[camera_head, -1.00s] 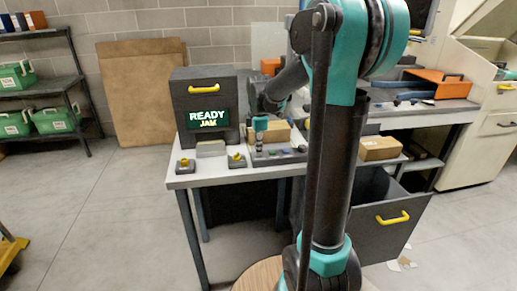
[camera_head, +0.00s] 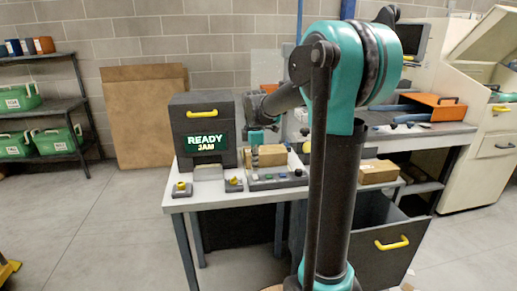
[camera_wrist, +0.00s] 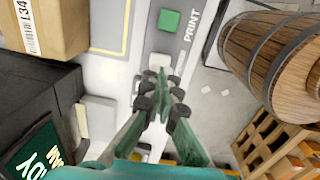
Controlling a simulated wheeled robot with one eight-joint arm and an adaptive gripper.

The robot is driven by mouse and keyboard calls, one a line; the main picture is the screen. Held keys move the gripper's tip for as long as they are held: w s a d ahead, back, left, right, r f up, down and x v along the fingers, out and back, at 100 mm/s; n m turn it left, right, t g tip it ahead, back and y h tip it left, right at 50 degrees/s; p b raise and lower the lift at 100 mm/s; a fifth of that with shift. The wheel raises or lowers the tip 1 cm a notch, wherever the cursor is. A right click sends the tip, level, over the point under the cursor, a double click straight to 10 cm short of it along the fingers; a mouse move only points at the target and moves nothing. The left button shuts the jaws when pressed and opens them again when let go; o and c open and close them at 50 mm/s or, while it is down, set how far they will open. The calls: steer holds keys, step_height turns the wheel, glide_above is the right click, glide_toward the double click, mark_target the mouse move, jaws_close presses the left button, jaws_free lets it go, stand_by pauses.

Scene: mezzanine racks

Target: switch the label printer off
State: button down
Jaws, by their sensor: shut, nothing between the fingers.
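The label printer (camera_head: 203,105) is a dark box with a yellow handle, standing on the left of the worktable. Its lit screen (camera_head: 207,142) reads READY and JAM; the wrist view shows part of the screen (camera_wrist: 38,150) at lower left. A control panel (camera_head: 277,179) with small buttons lies to its right. In the wrist view a green button (camera_wrist: 169,20) sits beside the word PRINT, and a pale square button (camera_wrist: 160,61) is just past my fingertips. My gripper (camera_wrist: 161,93) is shut and empty, pointing at the panel. Whether it touches anything is unclear. Fingertips partly cover the panel.
A cardboard box (camera_head: 268,155) stands behind the panel, another (camera_head: 377,172) to the right. Two small yellow-topped units (camera_head: 180,188) (camera_head: 233,184) sit at the table's front edge. A dark drawer (camera_head: 393,244) stands open below. A barrel (camera_wrist: 274,52) shows at right in the wrist view.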

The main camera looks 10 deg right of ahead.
step_height(320, 180, up, 11)
steer(key=s, duration=0.1)
steer(key=shift+s, duration=0.35)
